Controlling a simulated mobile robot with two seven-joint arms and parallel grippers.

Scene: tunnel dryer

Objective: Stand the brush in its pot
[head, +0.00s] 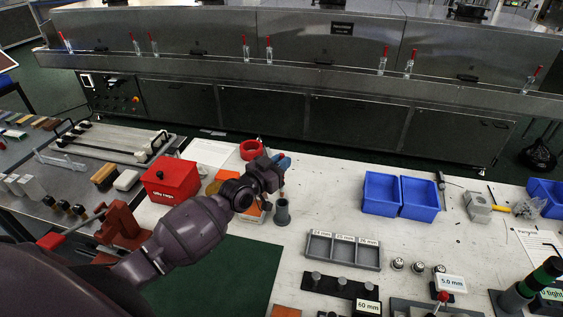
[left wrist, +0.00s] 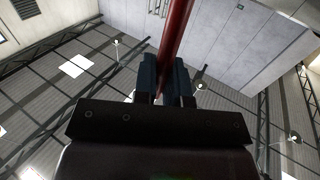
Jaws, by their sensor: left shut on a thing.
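The brush shows as a thin red-brown handle (left wrist: 177,28) between the fingers of my left gripper in the left wrist view. In the head view my left gripper (head: 281,164) is shut on it, and a short piece of the brush (head: 282,185) shows below the fingers. The pot, a small grey cylinder (head: 282,214), stands upright on the white table just below the gripper. The brush's lower part is close to the pot's mouth; I cannot tell whether it is inside. My right gripper is not in view.
An orange-and-white box (head: 254,213) stands left of the pot, and a red box (head: 170,181) farther left. A red ring (head: 251,150) lies behind the gripper. A grey sectioned tray (head: 342,250) is at front right; blue bins (head: 381,194) stand farther right. White table lies between.

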